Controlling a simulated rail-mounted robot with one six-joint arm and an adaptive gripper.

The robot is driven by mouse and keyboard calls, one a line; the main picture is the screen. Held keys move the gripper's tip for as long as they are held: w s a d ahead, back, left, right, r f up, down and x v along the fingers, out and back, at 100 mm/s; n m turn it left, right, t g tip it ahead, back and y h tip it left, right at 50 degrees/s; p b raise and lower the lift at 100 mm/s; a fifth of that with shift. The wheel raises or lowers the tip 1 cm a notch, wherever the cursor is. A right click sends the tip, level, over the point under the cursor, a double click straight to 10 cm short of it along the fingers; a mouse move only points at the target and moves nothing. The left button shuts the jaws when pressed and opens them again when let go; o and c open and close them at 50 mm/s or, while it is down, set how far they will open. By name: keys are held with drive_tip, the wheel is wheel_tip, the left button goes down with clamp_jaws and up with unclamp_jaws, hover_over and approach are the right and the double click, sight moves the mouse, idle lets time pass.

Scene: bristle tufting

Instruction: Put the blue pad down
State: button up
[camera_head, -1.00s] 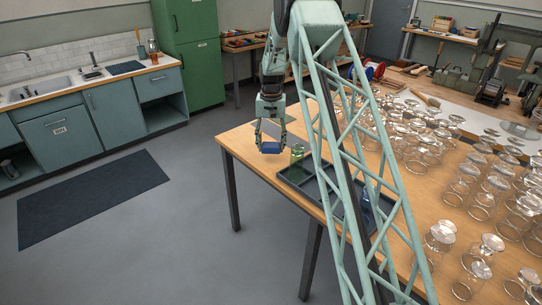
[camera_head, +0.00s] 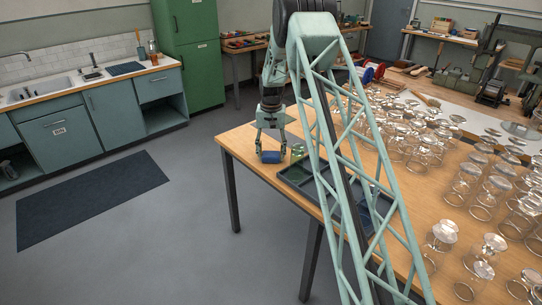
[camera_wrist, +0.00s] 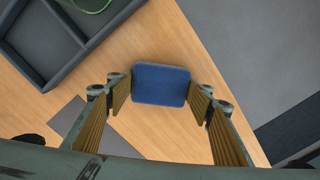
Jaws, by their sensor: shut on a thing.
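The blue pad (camera_wrist: 160,85) is a small rounded block between the two fingers of my gripper (camera_wrist: 160,97) in the wrist view. The fingers are shut on its two sides. In the head view, the blue pad (camera_head: 271,157) hangs from or rests under my gripper (camera_head: 270,150), at the table's near left corner. I cannot tell whether its underside touches the wooden table (camera_head: 240,143).
A dark compartment tray (camera_head: 292,178) lies just right of the pad, with a green item (camera_head: 298,152) at its far end; it also shows in the wrist view (camera_wrist: 55,75). Many clear glass jars (camera_head: 465,185) crowd the right side. Bare wood surrounds the pad.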

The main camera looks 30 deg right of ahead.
sight(271, 154)
drive_tip(key=shift+f, duration=0.15)
drive_tip(key=o, duration=0.9)
drive_tip(key=shift+r+p, duration=1.1)
drive_tip(key=shift+r, duration=5.05)
drive_tip(key=shift+r, duration=0.1)
